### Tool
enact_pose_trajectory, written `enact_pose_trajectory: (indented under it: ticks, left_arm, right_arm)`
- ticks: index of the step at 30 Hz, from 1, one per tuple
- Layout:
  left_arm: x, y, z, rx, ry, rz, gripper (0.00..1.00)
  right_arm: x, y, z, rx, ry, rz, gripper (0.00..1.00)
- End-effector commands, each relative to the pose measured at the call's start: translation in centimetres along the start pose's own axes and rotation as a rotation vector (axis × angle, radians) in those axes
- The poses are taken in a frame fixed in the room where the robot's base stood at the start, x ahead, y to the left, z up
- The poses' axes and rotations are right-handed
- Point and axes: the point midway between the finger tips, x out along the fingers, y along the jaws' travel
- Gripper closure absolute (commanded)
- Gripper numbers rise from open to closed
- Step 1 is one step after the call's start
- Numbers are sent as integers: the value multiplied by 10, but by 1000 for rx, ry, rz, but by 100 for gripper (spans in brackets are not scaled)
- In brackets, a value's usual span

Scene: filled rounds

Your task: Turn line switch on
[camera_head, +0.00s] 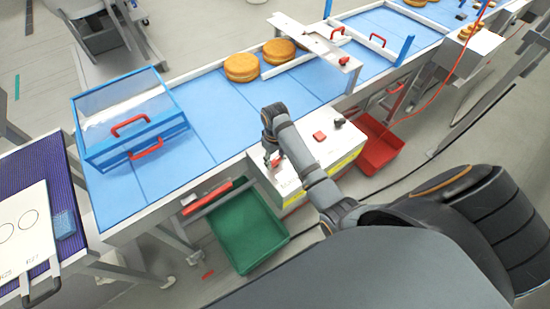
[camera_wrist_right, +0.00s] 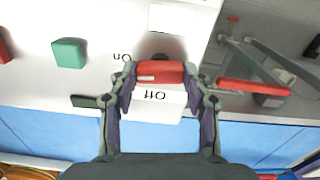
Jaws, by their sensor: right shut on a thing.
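The handle's pivot is mostly hidden. My left gripper is not in view.
The box also carries a red button (camera_head: 319,136), a black knob (camera_head: 339,122) and a green button (camera_wrist_right: 69,53). A blue conveyor (camera_head: 210,115) holds filled rounds (camera_head: 241,67) and a clear blue-framed guard (camera_head: 128,110). A green crate (camera_head: 247,228) and red crate (camera_head: 382,145) stand below.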

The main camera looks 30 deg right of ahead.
Motion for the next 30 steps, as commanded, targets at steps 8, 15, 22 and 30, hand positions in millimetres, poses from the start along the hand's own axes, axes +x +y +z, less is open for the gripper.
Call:
enact_pose_trajectory:
  ticks: [8,15,22,30]
  left_arm:
    - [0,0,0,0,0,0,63]
    - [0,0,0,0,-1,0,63]
    - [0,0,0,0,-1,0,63]
    - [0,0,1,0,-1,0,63]
  right_arm:
    - [1,-1,1,105,-3,-2,83]
    - [2,-1,1,136,-3,-2,82]
    - [2,-1,1,139,-4,-2,82]
    - [1,-1,1,138,-3,-2,32]
